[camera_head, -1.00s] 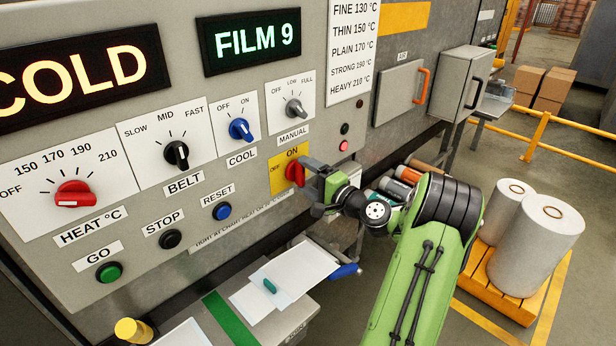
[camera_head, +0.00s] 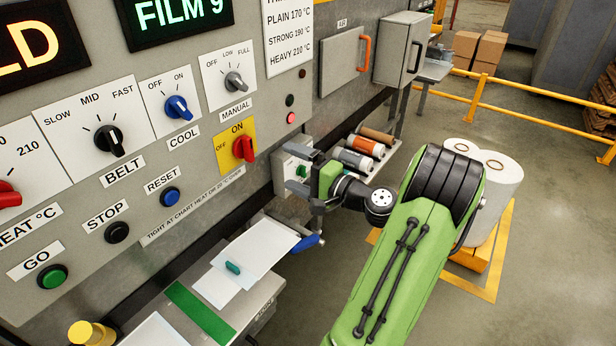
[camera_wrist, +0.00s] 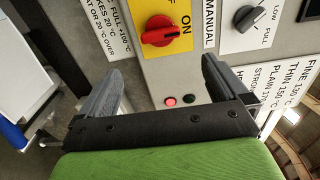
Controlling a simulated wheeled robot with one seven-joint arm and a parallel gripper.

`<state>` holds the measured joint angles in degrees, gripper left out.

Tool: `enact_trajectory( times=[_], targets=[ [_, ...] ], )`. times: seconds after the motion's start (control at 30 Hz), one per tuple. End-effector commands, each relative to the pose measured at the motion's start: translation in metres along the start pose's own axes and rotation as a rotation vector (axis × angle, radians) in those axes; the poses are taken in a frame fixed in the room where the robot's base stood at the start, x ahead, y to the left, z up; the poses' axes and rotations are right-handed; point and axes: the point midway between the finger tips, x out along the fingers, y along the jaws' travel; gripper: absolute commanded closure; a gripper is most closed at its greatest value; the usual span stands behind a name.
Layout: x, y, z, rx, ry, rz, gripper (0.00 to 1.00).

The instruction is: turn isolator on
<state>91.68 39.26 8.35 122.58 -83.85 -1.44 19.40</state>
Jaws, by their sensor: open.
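The isolator is a red knob (camera_head: 243,148) on a yellow plate (camera_head: 222,142) marked OFF and ON, low on the right part of the grey control panel. Its handle stands upright toward the ON mark. In the wrist view the red knob (camera_wrist: 165,33) lies beyond the fingertips, its bar lying across and pointing to ON. My gripper (camera_head: 299,172) is open and empty, to the right of and lower than the knob in the head view, apart from it. In the wrist view both fingers of my gripper (camera_wrist: 161,69) are spread, with nothing between them.
A red lamp (camera_head: 291,117) glows beside a dark one. The blue COOL knob (camera_head: 178,107) and grey MANUAL knob (camera_head: 234,82) are close by. A table with papers (camera_head: 245,262) stands below. Film rolls (camera_head: 358,150) lie on a rack behind my gripper; white rolls (camera_head: 497,195) stand right.

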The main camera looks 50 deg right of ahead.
Motion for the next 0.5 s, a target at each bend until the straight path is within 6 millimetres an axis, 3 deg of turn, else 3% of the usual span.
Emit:
enact_trajectory(
  times=[0.1,0.2,0.5],
  targets=[
    [-0.026,0.000,-0.001,0.001,0.004,-0.002,0.00],
    [-0.038,-0.001,-0.001,0.000,0.001,-0.001,0.00],
    [-0.042,-0.001,0.001,0.000,-0.003,-0.001,0.00]
  ],
)
